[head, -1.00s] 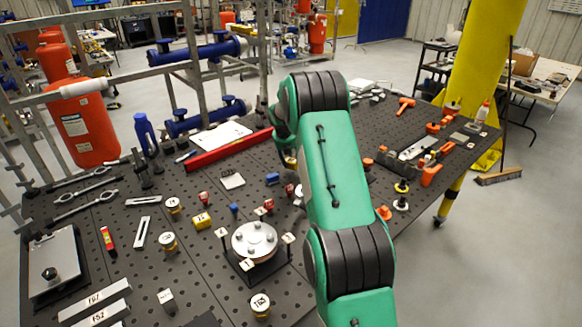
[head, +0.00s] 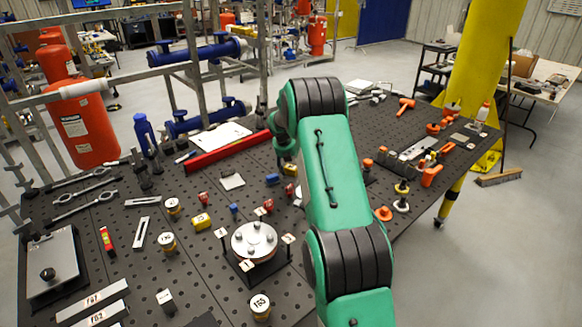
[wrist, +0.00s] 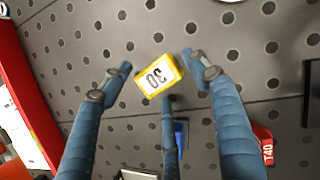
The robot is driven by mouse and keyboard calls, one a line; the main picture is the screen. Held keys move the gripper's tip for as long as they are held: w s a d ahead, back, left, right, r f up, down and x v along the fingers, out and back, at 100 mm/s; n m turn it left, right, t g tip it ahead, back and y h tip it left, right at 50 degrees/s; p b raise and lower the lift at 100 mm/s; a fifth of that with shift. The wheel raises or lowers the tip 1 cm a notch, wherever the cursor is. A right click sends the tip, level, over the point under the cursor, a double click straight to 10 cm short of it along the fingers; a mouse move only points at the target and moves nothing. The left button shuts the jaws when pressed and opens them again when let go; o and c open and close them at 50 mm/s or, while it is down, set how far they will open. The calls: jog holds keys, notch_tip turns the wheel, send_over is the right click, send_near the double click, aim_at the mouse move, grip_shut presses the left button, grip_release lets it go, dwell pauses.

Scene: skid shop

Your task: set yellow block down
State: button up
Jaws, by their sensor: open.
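A yellow block (wrist: 160,75) marked with black digits lies on the dark perforated table in the wrist view. My gripper (wrist: 160,75) is open, with its blue fingers on either side of the block and visible gaps to it. A third blue finger part shows below the block. A different yellow block (head: 201,221) stands in the open at the middle left of the table.
A round fixture (head: 254,242) stands nearer.

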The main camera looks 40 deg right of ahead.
jog(key=p+v, duration=0.2)
jog(key=v, duration=1)
jog(key=shift+r, duration=0.1)
dwell(0.4)
